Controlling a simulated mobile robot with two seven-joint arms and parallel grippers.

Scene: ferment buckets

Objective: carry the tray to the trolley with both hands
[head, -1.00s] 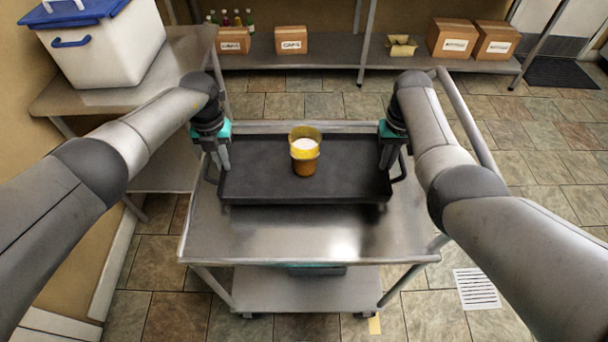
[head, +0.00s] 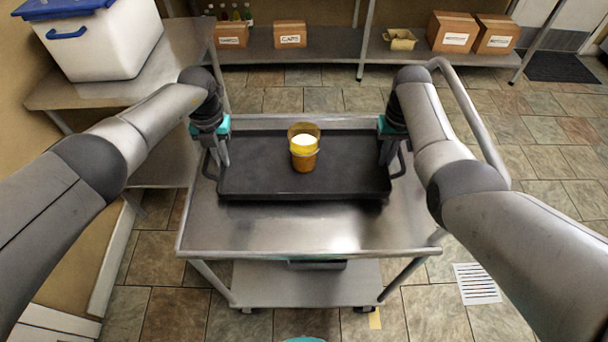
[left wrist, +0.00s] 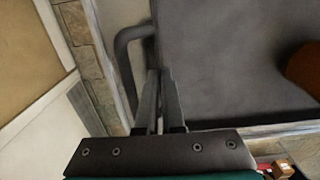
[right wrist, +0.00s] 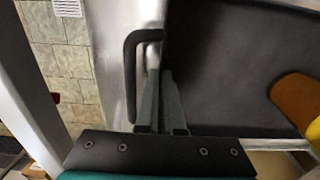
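The dark tray (head: 255,182) is level over the steel trolley (head: 300,236); I cannot tell whether it touches the top. An amber tub (head: 304,160) with pale contents stands upright near its middle. My left gripper (head: 222,160) is shut at the tray's left handle, and the left wrist view shows the fingers (left wrist: 160,75) close together beside the handle loop (left wrist: 125,65). My right gripper (head: 388,158) is shut at the right handle; its fingers (right wrist: 160,78) show beside the loop (right wrist: 131,75) in the right wrist view. The exact grip points are partly hidden.
A white box with a blue lid (head: 98,45) stands on a steel table (head: 70,92) at left. A back shelf (head: 335,48) holds cardboard boxes (head: 453,32) and bottles. The trolley has a push rail (head: 470,115) at right. The floor right of it is open.

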